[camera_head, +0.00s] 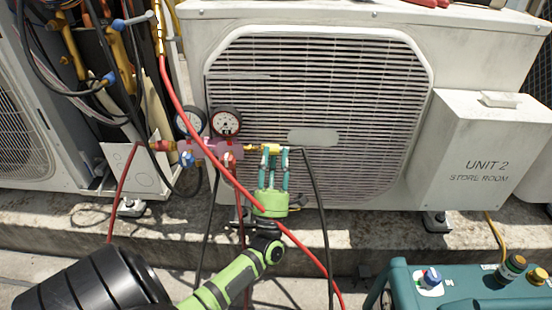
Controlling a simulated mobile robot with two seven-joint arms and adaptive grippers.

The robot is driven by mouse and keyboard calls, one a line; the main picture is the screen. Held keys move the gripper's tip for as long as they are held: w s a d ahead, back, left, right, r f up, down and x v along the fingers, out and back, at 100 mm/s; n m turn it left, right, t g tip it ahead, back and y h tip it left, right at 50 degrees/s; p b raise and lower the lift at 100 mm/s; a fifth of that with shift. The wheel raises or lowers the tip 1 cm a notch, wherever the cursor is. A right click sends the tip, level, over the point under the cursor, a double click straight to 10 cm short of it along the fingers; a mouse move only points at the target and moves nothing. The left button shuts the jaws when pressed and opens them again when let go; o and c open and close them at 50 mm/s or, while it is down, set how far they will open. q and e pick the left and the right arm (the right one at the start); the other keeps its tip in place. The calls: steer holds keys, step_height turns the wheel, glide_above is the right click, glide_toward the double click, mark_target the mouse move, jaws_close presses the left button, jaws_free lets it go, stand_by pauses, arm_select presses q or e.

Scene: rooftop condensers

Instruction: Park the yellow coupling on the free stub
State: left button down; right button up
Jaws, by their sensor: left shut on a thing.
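My left gripper (271,152) is upright in front of the condenser's grille, its teal fingers shut on the yellow coupling (252,148). The coupling lies roughly level, and the fingertips hide part of it. A black hose (308,170) leaves the right side of the grip and hangs down. The coupling's left end is at the right end of the pink manifold (222,149); I cannot tell whether they are joined. Two round gauges (226,122) stand on the manifold. I cannot make out which stub is free. My right gripper is not in view.
A red hose (188,112) runs diagonally down past the manifold and across my left arm. The condenser (330,95) is close behind. Several hoses and valves crowd the left. A teal machine (455,290) stands at lower right. The ledge (370,230) at centre right is mostly clear.

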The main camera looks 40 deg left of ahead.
arm_select(q)
steer(key=shift+s+a, duration=0.8)
steer(key=shift+a, duration=0.1)
stand_by(1.4)
steer(key=c, duration=0.8)
jaws_free()
steer(key=w+d, duration=0.2)
steer(key=d, duration=0.1)
steer(key=w+d+b, duration=0.1)
steer(key=w+d, duration=0.1)
steer(key=w, duration=0.1)
steer(key=shift+d, duration=0.4)
steer(key=shift+s+r, duration=0.1)
steer(key=shift+r, duration=0.05)
